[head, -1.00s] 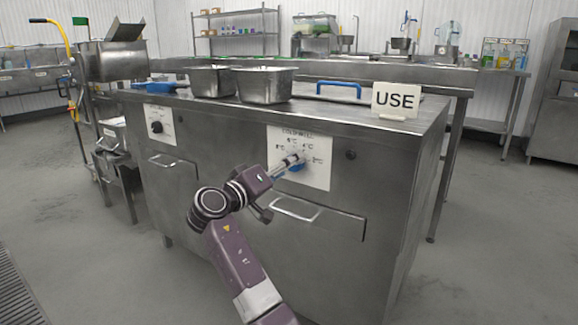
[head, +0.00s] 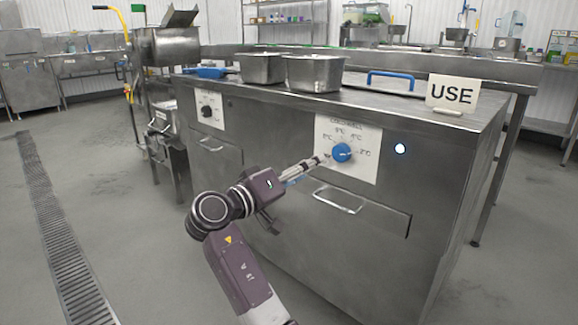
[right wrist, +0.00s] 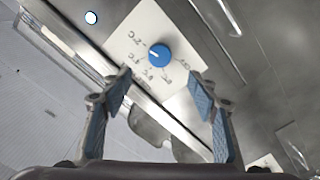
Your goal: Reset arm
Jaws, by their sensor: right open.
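My right gripper (head: 318,163) is open and empty, just left of the blue knob (head: 342,152) on the steel counter's front, apparently apart from it. The knob sits on a white dial plate (head: 360,171) with temperature marks. A round light (head: 400,149) to the right of the plate glows white-blue. In the right wrist view the two blue-padded fingers of my gripper (right wrist: 158,95) are spread wide, with nothing between them. The knob (right wrist: 160,55) shows beyond the fingertips, and the lit light (right wrist: 91,17) is at upper left. My left gripper is not in view.
A drawer handle (head: 339,201) juts out below the dial plate. A second plate with a black knob (head: 207,111) is farther left. Metal pans (head: 314,74) and a USE sign (head: 452,94) stand on the counter. The floor at left is clear.

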